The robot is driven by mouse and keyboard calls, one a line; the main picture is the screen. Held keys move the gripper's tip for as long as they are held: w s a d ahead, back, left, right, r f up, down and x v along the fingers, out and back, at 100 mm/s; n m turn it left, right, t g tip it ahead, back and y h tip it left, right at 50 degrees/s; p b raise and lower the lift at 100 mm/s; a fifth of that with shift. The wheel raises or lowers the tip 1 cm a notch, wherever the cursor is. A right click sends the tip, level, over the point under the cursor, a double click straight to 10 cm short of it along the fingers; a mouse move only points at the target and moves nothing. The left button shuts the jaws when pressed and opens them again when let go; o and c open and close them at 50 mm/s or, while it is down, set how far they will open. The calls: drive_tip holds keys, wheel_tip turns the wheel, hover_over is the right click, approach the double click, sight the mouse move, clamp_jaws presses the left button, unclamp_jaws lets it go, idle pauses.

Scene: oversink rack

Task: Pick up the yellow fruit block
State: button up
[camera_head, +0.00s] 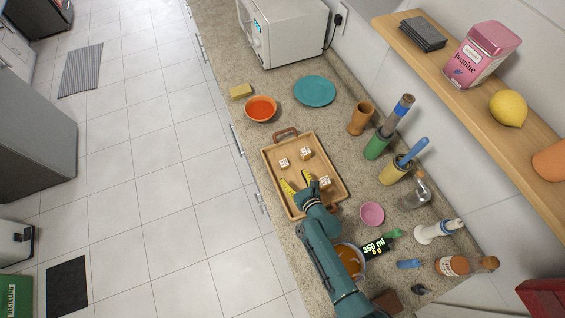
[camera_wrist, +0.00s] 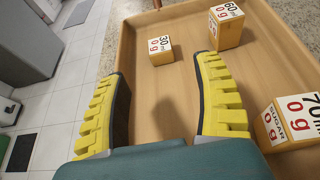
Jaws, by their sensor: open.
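My gripper (camera_head: 298,183) is over the wooden tray (camera_head: 335,161). In the wrist view its yellow-padded fingers (camera_wrist: 162,72) are apart, with only bare tray between them. Three tan, white-labelled blocks are in the tray: one block (camera_wrist: 160,50) beyond the fingertips, a second (camera_wrist: 227,26) farther back to the right, and a third (camera_wrist: 290,122) right of the right finger. The third block's label reads "SUGAR". In the head view they show as a left block (camera_head: 284,162), a back block (camera_head: 306,153) and a right block (camera_head: 324,183). No fruit marking is readable on any.
A lemon (camera_head: 508,107) sits on the wall shelf. Cups and bottles stand right of the tray. The tray has raised walls and a handle (camera_head: 285,133).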

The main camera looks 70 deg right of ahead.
sight(284, 164)
drive_tip(key=b+x, duration=0.1)
drive_tip(key=x, duration=0.3)
drive_tip(key=shift+w+d+f, duration=0.1)
drive_tip(key=shift+w+d, duration=0.05)
drive_tip(key=shift+w, duration=0.05)
drive_tip(key=b+x, duration=0.3)
drive_tip(key=x, duration=0.2)
drive_tip(key=shift+w+b, duration=0.15)
drive_tip(key=shift+b, duration=0.2)
drive_tip(key=c, duration=1.1)
